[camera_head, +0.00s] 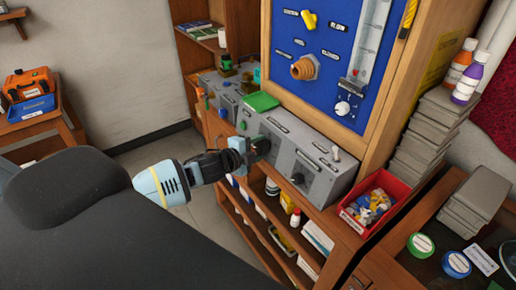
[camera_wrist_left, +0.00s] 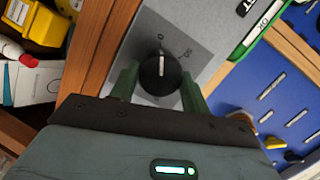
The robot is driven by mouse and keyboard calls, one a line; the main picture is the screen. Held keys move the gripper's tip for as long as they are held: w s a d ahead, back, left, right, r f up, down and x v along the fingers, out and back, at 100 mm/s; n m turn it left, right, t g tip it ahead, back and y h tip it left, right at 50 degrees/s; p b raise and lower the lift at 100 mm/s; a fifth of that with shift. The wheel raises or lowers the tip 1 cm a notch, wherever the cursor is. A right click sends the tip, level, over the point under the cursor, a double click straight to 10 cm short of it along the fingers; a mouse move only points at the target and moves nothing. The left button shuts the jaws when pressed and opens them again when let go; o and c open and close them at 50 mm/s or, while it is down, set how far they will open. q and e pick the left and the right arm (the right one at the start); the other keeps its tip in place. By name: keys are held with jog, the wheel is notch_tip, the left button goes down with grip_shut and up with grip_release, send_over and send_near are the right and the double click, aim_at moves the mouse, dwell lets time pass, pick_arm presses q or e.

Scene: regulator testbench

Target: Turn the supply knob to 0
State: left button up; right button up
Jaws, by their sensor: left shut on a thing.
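The supply knob (camera_wrist_left: 172,76) is round and black with a white pointer line, on a grey panel. In the left wrist view its line runs roughly up and down the picture, with small scale marks above and to the upper right, too small to read surely. My left gripper (camera_wrist_left: 158,86) is shut on the knob, one green finger on each side. In the head view my left gripper (camera_head: 248,151) reaches the front of the grey console (camera_head: 305,166), where the knob is mostly hidden behind the fingers. My right gripper is not in view.
A blue panel (camera_head: 320,45) with a yellow handle, brass fitting and flow tube stands above the console. A green tag (camera_head: 261,102) lies on the console. A red bin (camera_head: 375,203) with small parts is at its right. Shelves with bottles (camera_head: 272,187) are below.

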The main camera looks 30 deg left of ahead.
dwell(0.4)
pick_arm(q)
jog(key=o, duration=1)
jog(key=shift+s+a, duration=0.15)
jog(key=shift+s, duration=0.25)
jog(key=shift+v, duration=3.5)
jog(key=shift+r, duration=0.15)
jog(key=s+d+f+n+g, duration=0.1)
jog(key=s+d+f+n, duration=0.4)
jog(key=s+f, duration=0.2)
jog(key=s+d+f+n+g, duration=0.2)
jog(key=s+d+f+n, duration=0.3)
jog(key=s+f, duration=0.3)
jog(key=s+d+f+n+g, duration=0.2)
jog(key=s+d+f+n, duration=0.2)
jog(key=s+f, duration=0.4)
jog(key=shift+s+d+n+y, duration=0.15)
jog(key=shift+s+d, duration=0.15)
jog(key=shift+s, duration=0.45)
jog(key=shift+s+d+n+y, duration=0.1)
jog(key=shift+s+d, duration=0.15)
jog(key=shift+s, duration=0.5)
jog(key=shift+s+d+n+y, duration=0.15)
jog(key=shift+s+d, duration=0.15)
jog(key=shift+s, duration=0.45)
